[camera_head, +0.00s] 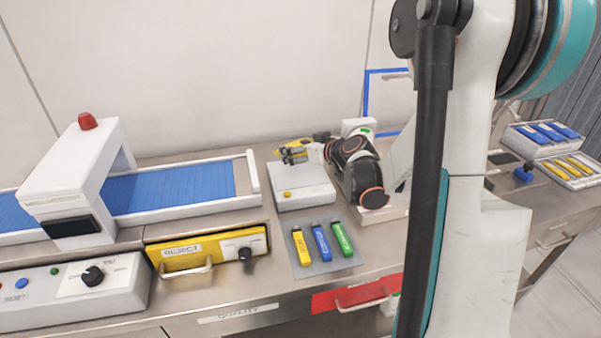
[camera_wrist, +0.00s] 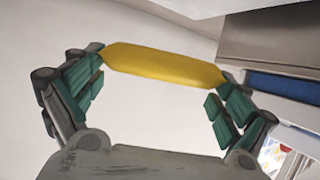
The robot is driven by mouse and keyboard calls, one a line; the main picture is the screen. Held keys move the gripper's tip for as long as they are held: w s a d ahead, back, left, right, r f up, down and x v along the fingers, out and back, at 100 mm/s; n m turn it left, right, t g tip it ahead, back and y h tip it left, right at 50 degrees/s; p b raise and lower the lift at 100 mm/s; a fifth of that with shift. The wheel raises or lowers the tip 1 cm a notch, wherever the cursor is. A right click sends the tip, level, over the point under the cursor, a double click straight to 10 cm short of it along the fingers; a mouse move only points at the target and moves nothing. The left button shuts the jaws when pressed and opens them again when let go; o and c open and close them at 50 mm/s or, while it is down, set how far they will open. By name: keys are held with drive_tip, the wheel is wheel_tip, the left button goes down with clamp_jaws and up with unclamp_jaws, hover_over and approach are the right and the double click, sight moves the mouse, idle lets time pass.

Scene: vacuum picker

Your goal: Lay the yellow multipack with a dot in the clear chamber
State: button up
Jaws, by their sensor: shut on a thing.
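My gripper (camera_wrist: 163,64) is shut on a yellow pack (camera_wrist: 165,66), which spans between its two green-padded fingertips. No dot shows on the side of the pack facing the wrist camera. In the head view my gripper (camera_head: 294,152) is a small dark shape above the back of a white box, with a bit of yellow at its tips. I cannot make out a clear chamber in either view.
The white box (camera_head: 303,190) has a yellow button. A blue-belt conveyor (camera_head: 180,188) with a white arch stands left, above a yellow reject drawer (camera_head: 200,253). Trays of blue and yellow packs (camera_head: 570,166) stand far right.

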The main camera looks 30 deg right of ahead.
sight(300, 174)
drive_tip(key=shift+f+b, duration=1.15)
drive_tip(key=shift+f, duration=2.2)
drive_tip(key=shift+f, duration=0.25)
drive_tip(key=o, duration=0.8)
drive_tip(key=shift+r, duration=0.1)
